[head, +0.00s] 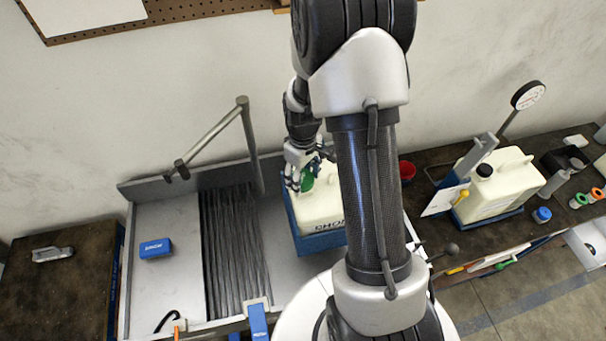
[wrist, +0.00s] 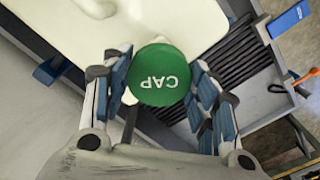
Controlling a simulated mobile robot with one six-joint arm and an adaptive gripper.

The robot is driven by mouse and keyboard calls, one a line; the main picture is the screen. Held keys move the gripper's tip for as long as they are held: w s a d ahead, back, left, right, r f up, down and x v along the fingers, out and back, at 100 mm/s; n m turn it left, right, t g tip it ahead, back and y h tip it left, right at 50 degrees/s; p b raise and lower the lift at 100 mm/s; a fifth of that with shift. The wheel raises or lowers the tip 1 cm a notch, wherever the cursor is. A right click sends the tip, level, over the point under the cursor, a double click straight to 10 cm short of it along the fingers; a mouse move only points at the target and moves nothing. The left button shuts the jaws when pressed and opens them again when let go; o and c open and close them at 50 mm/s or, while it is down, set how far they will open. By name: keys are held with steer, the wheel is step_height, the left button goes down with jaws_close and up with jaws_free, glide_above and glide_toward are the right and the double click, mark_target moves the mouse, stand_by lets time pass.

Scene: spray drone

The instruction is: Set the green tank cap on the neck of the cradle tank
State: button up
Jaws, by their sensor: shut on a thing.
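The green cap (head: 308,181), marked CAP in the wrist view (wrist: 160,76), is between the fingers of my gripper (head: 299,172). My gripper (wrist: 160,88) is shut on its sides. The cream cradle tank (head: 318,208) sits in a blue cradle (head: 320,242) on the grey bench, partly hidden behind my arm. My gripper and the cap are at the tank's upper left side in the head view. The tank also shows at the top of the wrist view (wrist: 200,15). I cannot make out the neck clearly, nor whether the cap touches the tank.
A second cream tank (head: 505,185) with a black cap stands on the dark bench at right, near a gauge (head: 527,95). A red cup-like thing (head: 407,170) and a blue cap (head: 541,214) are there too. A bent metal bar (head: 215,135) rises left of my gripper.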

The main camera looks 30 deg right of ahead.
mark_target(303, 179)
steer(key=shift+f+b, duration=0.35)
steer(key=shift+f, duration=0.05)
stand_by(0.5)
steer(key=o, duration=1)
steer(key=shift+o, duration=0.2)
step_height(303, 179, up, 12)
steer(key=s+a+f+m+t+b, duration=0.2)
steer(key=s+a+f+b, duration=0.2)
steer(key=s+b, duration=0.5)
steer(key=s+a+f+m+t+b, duration=0.1)
steer(key=s+a+f+b, duration=0.3)
steer(key=s+a+b, duration=0.4)
steer(key=s+t+b, duration=0.1)
steer(key=s+b, duration=0.1)
steer(key=b, duration=0.4)
steer(key=shift+s+a+f+m+t, duration=0.2)
steer(key=shift+a+m+t, duration=0.1)
steer(key=shift+m, duration=0.1)
